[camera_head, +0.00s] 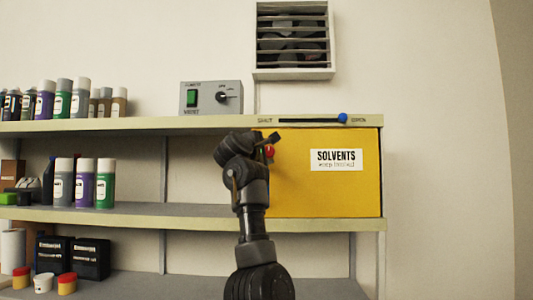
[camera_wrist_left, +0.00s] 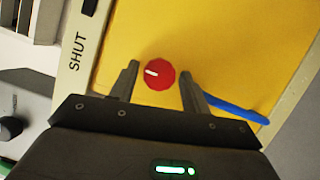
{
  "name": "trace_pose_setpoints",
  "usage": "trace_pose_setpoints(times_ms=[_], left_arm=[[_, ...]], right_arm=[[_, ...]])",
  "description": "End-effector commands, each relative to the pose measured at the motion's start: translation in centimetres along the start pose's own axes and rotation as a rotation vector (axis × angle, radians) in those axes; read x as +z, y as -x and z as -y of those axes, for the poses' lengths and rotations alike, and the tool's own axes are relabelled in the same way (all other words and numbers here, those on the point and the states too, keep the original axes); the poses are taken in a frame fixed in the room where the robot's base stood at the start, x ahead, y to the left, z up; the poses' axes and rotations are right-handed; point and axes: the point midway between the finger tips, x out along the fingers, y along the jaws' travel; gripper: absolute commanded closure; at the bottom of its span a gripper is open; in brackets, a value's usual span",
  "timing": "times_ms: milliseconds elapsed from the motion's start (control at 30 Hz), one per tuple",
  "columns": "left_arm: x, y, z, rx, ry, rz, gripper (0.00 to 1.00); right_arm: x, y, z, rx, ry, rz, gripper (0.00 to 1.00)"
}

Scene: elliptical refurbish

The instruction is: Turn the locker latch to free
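The locker is a yellow cabinet (camera_head: 330,190) labelled SOLVENTS, set between two shelves. Its latch is a small red knob (camera_head: 270,151) at the upper left of the front, partly covered by my gripper in the head view. The knob also shows in the left wrist view (camera_wrist_left: 160,75), with a white mark pointing left. My left gripper (camera_head: 266,143) is at the locker's upper left edge. In the wrist view its fingers (camera_wrist_left: 159,72) are open, one on each side of the knob, with gaps visible. My right gripper is out of view.
A slider with a blue knob (camera_head: 343,118) runs along the shelf edge above the locker, with SHUT at its left end. A blue bar (camera_wrist_left: 235,109) lies beside the right finger. A grey control box (camera_head: 211,98) stands above; spray cans (camera_head: 84,182) stand left.

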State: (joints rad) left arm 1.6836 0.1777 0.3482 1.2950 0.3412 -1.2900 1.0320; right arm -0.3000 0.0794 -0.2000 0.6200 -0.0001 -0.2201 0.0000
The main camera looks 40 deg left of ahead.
Motion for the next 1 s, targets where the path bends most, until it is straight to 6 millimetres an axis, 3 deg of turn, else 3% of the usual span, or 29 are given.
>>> trace_pose_setpoints(times_ms=[67, 433, 800, 1000], left_arm=[[0.0, 0.0, 0.0, 0.000, 0.001, 0.000, 0.43], [-0.2, 0.7, 0.1, 0.004, 0.001, -0.003, 0.43], [-0.2, 7.5, 0.4, 0.005, 0.000, -0.004, 0.43], [-0.1, 10.0, 0.2, 0.003, 0.001, -0.001, 0.43]], right_arm=[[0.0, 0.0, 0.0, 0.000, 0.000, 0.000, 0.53], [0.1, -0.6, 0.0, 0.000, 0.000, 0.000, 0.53], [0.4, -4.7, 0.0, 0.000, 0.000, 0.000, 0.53], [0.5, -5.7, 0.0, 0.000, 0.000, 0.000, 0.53]])
